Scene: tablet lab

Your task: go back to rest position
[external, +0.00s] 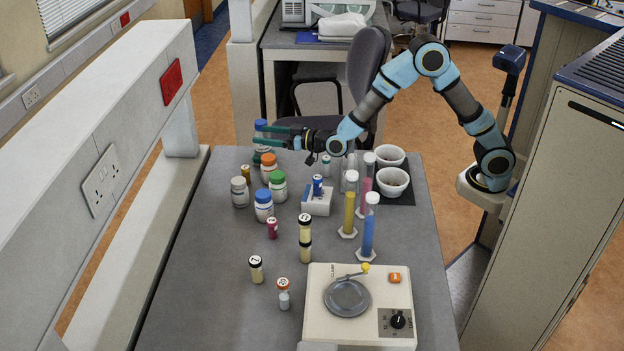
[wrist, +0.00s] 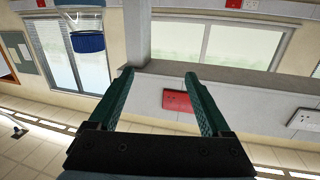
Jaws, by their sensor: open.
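My gripper (external: 261,137) is open and held level at the far left of the table (external: 215,280), its fingers pointing left. In the wrist view, nothing sits between the two green fingers (wrist: 160,80). A blue-capped bottle (external: 261,125) stands at the far left end, overlapped by the fingers in the external view. In the wrist view, a blue-capped bottle (wrist: 86,35) shows inverted, left of the fingers and outside them. My arm arches up over the far right of the table, with its base at the right.
Orange (external: 268,161), green (external: 278,178), blue (external: 264,197) and white-capped (external: 239,186) bottles stand close below my gripper. Tall cylinders (external: 368,240), two white bowls (external: 393,182) and a balance-like device (external: 362,305) occupy the right and front. A chair (external: 368,65) stands behind.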

